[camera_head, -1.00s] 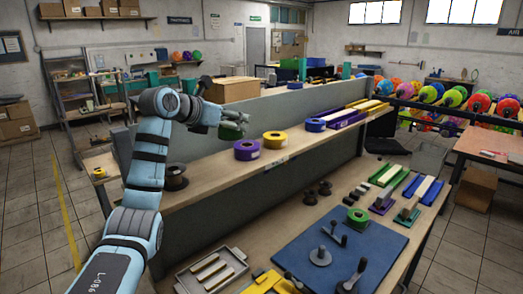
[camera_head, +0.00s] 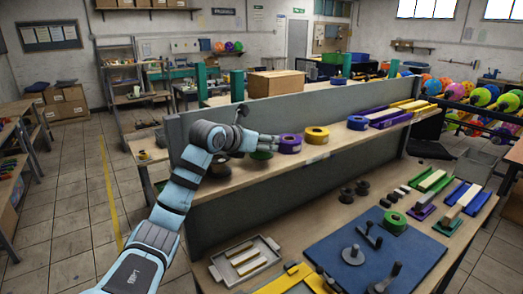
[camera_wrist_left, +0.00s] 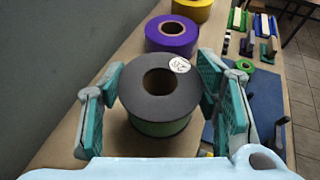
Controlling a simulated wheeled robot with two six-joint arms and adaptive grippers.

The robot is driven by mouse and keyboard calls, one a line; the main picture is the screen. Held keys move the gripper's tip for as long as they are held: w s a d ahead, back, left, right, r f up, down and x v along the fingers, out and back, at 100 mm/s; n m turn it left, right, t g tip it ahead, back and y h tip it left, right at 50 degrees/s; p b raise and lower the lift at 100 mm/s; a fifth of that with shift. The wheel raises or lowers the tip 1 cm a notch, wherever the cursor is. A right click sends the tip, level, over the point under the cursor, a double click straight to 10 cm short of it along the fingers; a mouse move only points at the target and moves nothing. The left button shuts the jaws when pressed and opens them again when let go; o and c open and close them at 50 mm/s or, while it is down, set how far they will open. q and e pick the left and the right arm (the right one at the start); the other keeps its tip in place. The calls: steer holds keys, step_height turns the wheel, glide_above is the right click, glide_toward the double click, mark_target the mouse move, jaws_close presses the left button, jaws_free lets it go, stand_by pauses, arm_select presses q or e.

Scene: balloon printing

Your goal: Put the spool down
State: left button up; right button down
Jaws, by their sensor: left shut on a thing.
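The green spool (camera_head: 262,155), with a dark grey top and a white label, is between the fingers of my left gripper (camera_head: 266,146). In the left wrist view the spool (camera_wrist_left: 158,127) stands upright, with teal finger pads on both sides. My left gripper is shut on it. It is low at the upper shelf (camera_head: 302,161); I cannot tell whether its underside touches the board. A purple spool (camera_head: 290,144) stands just to its right, apart from it, with a yellow spool (camera_head: 316,135) beyond. My right gripper is not in view.
A dark spool (camera_head: 218,167) is on the shelf to the left, partly behind my arm. A grey panel (camera_head: 300,105) runs along the shelf's back. Below are a tray (camera_head: 244,258), a blue mat (camera_head: 398,260) and another green spool (camera_head: 395,222).

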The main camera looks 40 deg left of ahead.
arm_select(q)
step_height(320, 180, down, 3)
steer(key=shift+r, duration=0.15)
steer(key=shift+w, duration=0.1)
steer(key=shift+f, duration=0.2)
steer(key=o, duration=1.1)
steer(key=shift+o, duration=0.2)
steer(key=shift+r, duration=0.1)
steer(key=shift+r, duration=0.1)
